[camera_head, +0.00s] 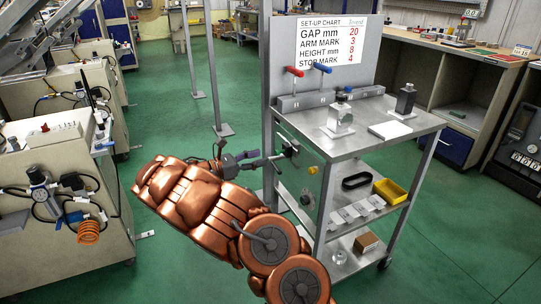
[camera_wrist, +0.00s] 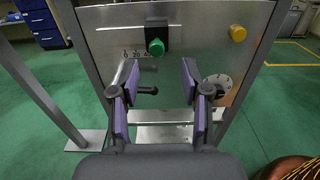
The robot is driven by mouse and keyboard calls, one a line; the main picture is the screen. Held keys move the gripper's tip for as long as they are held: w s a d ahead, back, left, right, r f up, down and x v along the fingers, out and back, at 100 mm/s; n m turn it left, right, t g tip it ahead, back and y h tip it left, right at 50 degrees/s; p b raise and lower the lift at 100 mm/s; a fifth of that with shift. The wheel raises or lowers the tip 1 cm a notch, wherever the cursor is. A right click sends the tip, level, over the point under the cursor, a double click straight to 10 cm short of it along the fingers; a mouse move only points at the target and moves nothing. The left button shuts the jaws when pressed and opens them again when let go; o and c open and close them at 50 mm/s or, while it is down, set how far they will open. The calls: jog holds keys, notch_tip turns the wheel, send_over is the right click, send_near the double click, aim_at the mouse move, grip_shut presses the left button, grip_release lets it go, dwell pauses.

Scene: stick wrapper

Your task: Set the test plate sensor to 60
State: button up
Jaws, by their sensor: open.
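A steel plate (camera_wrist: 100,22) on the cart's side carries a black block with a green knob (camera_wrist: 156,47). Small scale marks (camera_wrist: 135,53) lie left of and below this block; I cannot read them. A yellow knob (camera_wrist: 237,32) is at upper right, and a round dial (camera_wrist: 217,88) sits below it, partly behind a finger. A black peg (camera_wrist: 147,90) shows between the fingers. No part is clearly labelled as the sensor. My gripper (camera_wrist: 158,84) is open and empty, facing the plate, with the green knob just above the gap. In the head view my gripper (camera_head: 262,160) is close to the plate.
The cart's top (camera_head: 370,133) holds a grey clamp (camera_head: 340,118), a black post (camera_head: 405,99) and a white pad (camera_head: 390,130). Red and blue levers (camera_head: 322,68) stand behind, below a set-up chart (camera_head: 333,42). A yellow bin (camera_head: 390,191) is on the shelf.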

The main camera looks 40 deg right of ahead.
jog(key=shift+v, duration=2.25)
jog(key=shift+s+d, duration=0.1)
jog(key=s+a+r+m+y, duration=0.2)
jog(key=s+m, duration=0.1)
jog(key=s, duration=0.4)
jog(key=s+a+r+m+g+y, duration=0.1)
jog(key=s+a+m+y, duration=0.15)
jog(key=s, duration=0.35)
jog(key=s+a+r+m+y, duration=0.1)
jog(key=s+r+m+y, duration=0.2)
jog(key=s, duration=0.4)
jog(key=s+a+f+m+t+y, duration=0.1)
jog(key=s+a+f+m+y, duration=0.15)
jog(key=s+a, duration=0.45)
jog(key=s+a+f+m+t+y, duration=0.15)
jog(key=s+a+y, duration=0.25)
jog(key=a, duration=0.6)
jog(key=s+a+f+m+t+y, duration=0.25)
jog(key=s+a, duration=0.25)
jog(key=a, duration=0.4)
notch_tip(320, 180, up, 25)
jog(key=p, duration=2.4)
jog(key=shift+s+d+f+n+p, duration=0.15)
jog(key=shift+s+d+n+p, duration=0.15)
jog(key=shift+d+n, duration=0.1)
